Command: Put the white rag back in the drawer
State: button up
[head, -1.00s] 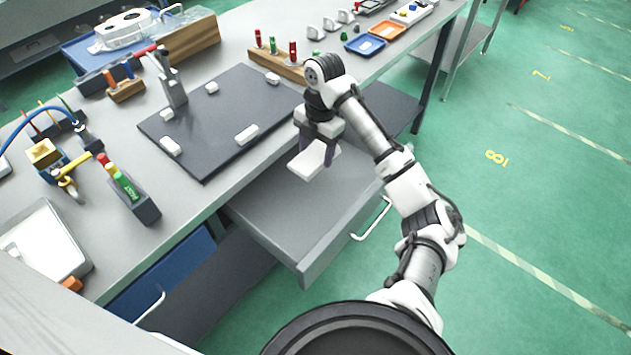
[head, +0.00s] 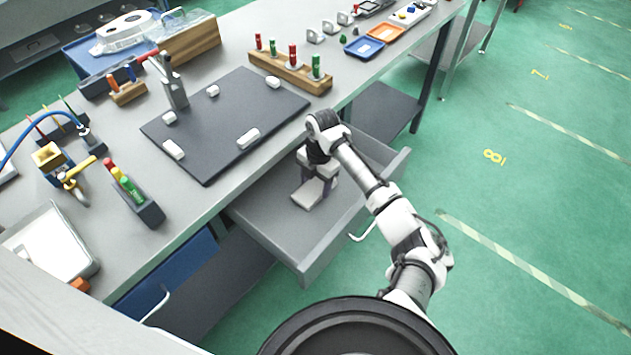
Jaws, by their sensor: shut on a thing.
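The white rag (head: 307,194) is a flat, pale folded piece held between the fingers of my gripper (head: 316,184). My gripper points down inside the open drawer (head: 272,222), and the rag is low over the drawer's grey floor. I cannot tell whether the rag touches that floor. The drawer is pulled out from under the workbench, with a white handle (head: 364,226) on its front. My gripper covers part of the rag and part of the drawer's back area.
Above the drawer is the workbench with a dark plate (head: 228,125) carrying small white blocks. A wooden rack (head: 290,72) with red and green pieces stands near the bench edge. The drawer floor around the rag looks empty. Green floor lies open at the right.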

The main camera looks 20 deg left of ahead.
aim_at(319, 182)
jog(key=shift+f, duration=0.15)
jog(key=o, duration=0.9)
jog(key=shift+o, duration=0.2)
notch_tip(319, 182, up, 12)
jog(key=w+b, duration=0.1)
jog(key=b, duration=0.2)
jog(key=shift+w+d, duration=0.2)
jog(key=shift+d, duration=0.05)
